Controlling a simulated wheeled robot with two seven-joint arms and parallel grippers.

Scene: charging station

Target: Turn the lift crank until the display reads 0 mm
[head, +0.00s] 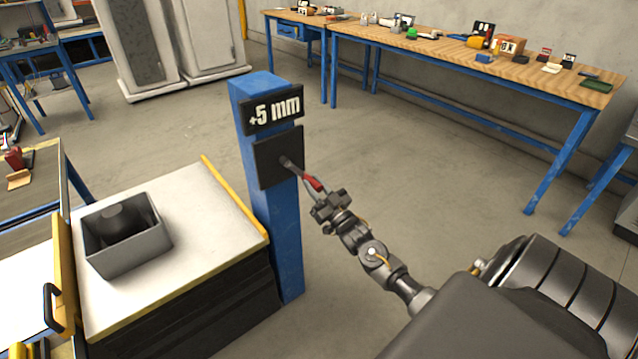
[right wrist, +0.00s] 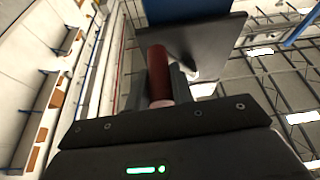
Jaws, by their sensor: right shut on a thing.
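The display (head: 275,109) at the top of the blue post (head: 287,240) reads +5 mm. Below it a dark square plate (head: 268,166) carries the crank (head: 289,162), whose arm points down and right to a red handle (head: 313,184). My right gripper (head: 318,193) is shut on the red handle. In the right wrist view the red handle (right wrist: 159,75) stands between the two fingers (right wrist: 160,88), with the dark plate (right wrist: 205,50) behind it. My left gripper is not in view.
A lift table (head: 190,205) with a white top and yellow edge stands left of the post, holding a grey open box (head: 125,262) with a dark object inside. A long workbench (head: 450,55) with several items stands at the back. The floor right of the post is clear.

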